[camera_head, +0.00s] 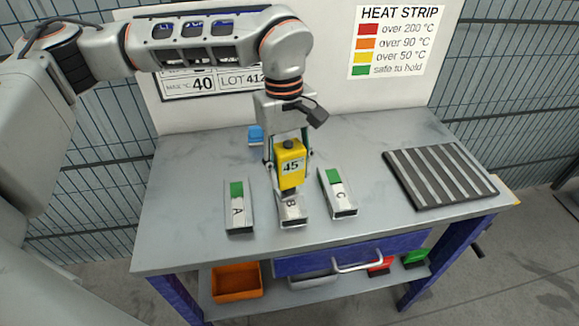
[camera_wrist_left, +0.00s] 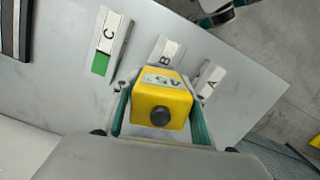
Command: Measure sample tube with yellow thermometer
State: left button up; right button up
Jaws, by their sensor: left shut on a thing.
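My left gripper (camera_head: 290,165) is shut on the yellow thermometer (camera_head: 291,168) and holds it upright over sample tube B (camera_head: 292,212). Its display reads 45. Its dark lower end meets tube B in the picture; I cannot tell whether they touch. The thermometer hides B's heat strip. Tube A (camera_head: 238,212) lies to the left and tube C (camera_head: 338,195) to the right, both with green strips. The left wrist view shows the thermometer (camera_wrist_left: 158,105) between the fingers, with tubes C (camera_wrist_left: 111,40), B (camera_wrist_left: 166,52) and A (camera_wrist_left: 208,80) beyond. My right gripper is not seen.
A dark ribbed rack (camera_head: 438,177) lies at the table's right. A small blue object (camera_head: 256,135) stands behind the gripper. The heat strip chart (camera_head: 393,42) hangs on the wall; the lot sign (camera_head: 240,82) reads max 40 °C, partly hidden. An orange bin (camera_head: 237,283) sits on the lower shelf.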

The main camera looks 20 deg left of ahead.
aim_at(289, 145)
pick_arm(q)
jog(key=shift+s+f, duration=0.1)
dwell(1.6)
notch_tip(289, 145, up, 2)
jog(key=shift+p, duration=0.9)
jog(key=shift+r+p, duration=2.1)
jog(key=shift+r, duration=0.55)
jog(key=shift+f, duration=0.1)
